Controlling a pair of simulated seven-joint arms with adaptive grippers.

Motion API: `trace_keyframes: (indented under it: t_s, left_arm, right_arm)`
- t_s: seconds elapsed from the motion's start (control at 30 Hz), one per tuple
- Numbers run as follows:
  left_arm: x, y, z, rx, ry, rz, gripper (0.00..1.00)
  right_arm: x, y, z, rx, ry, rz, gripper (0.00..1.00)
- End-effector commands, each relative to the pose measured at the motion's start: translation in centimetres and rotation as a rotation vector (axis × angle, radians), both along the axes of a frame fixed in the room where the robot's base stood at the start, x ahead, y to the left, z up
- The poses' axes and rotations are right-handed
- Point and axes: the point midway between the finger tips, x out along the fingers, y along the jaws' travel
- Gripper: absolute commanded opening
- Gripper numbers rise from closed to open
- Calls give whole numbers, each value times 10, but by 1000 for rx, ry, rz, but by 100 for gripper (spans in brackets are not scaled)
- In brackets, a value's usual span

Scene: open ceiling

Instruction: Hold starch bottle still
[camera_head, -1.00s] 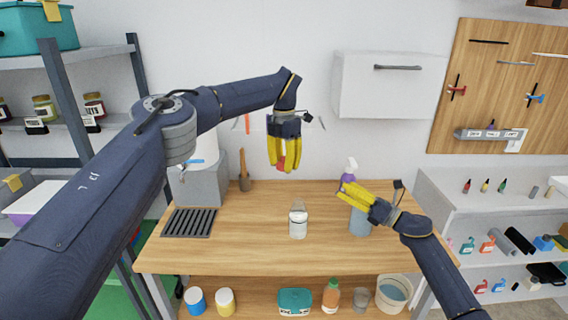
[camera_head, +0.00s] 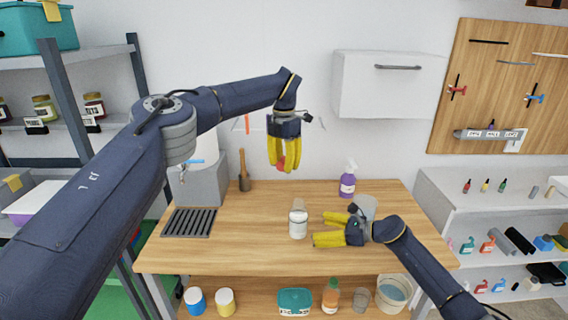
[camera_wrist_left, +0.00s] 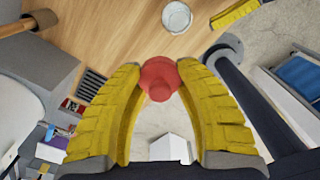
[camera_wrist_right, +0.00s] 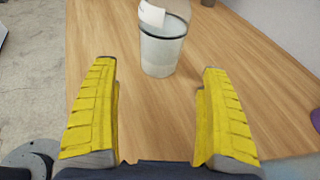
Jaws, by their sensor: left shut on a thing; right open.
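The starch bottle, which I take to be the pale open container (camera_head: 298,224), stands upright on the wooden table, left of my right gripper. In the right wrist view it (camera_wrist_right: 162,50) is upright and apart from the fingers, beyond their tips. Its open top (camera_wrist_left: 176,16) shows in the left wrist view. My right gripper (camera_head: 325,228) is open and empty, low over the table, its fingers pointing left at the bottle. My left gripper (camera_head: 284,165) is shut on a red cap-like piece (camera_wrist_left: 158,78), held in the air above and behind the bottle.
A purple spray bottle (camera_head: 348,184) stands at the back of the table (camera_head: 250,255). A sink with a black grate (camera_head: 188,223) is at the left, near a wooden-handled tool (camera_head: 243,172). A white wall cabinet (camera_head: 388,88) hangs above. The table's front left is clear.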

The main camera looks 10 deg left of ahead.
Motion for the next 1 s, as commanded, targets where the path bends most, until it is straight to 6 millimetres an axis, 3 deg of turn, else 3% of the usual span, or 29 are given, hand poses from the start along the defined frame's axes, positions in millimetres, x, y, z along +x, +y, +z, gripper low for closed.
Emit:
trace_keyframes:
  t_s: [0.5, 1.0]
  left_arm:
    - [0, 0, 0, 0, 0, 0, 24]
    - [0, 0, 0, 0, 0, 0, 24]
  right_arm:
    - [17, 55, -17, 1, 1, 0, 81]
    - [22, 71, -22, 2, 1, -2, 81]
